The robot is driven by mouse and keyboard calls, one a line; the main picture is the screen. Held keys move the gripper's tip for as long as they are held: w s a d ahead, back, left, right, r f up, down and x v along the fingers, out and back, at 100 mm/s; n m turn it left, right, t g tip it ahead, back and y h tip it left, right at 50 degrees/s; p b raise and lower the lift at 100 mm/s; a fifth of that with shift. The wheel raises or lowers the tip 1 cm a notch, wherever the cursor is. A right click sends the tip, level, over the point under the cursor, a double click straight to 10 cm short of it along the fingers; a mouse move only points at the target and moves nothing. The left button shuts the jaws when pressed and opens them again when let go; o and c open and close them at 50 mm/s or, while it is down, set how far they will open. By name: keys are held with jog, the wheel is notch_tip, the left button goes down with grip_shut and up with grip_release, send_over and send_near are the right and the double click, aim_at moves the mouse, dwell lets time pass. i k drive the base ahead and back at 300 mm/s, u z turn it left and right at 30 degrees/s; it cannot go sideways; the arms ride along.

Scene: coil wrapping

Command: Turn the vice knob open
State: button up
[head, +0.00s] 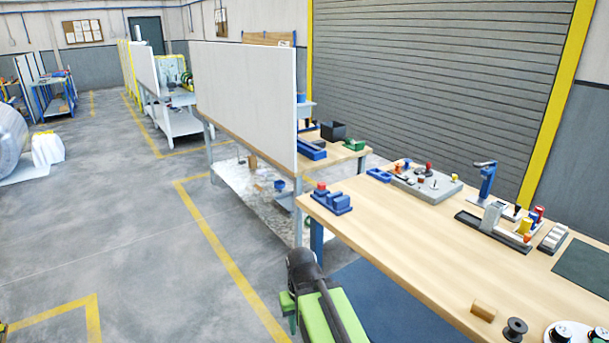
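A small blue vice (336,204) stands on the near left corner of the wooden workbench (400,235). A red-orange knob (321,187) shows at the vice's left end. Whether its jaws are open is too small to tell. My green and black arm rises from the bottom edge, in front of the bench and below the vice. Its dark end (301,262) is apart from the vice, with floor and bench leg behind it. The fingers cannot be made out.
A grey board (427,187) with several knobs and a blue upright tool (487,180) stand farther along the bench. A wooden block (483,310) and a black spool (515,329) lie near its front edge. A white panel (245,95) stands behind left. The bench's middle is clear.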

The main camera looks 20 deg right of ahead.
aim_at(322, 185)
jog(key=z, duration=0.05)
jog(key=i, duration=1.1)
jog(key=z, duration=0.35)
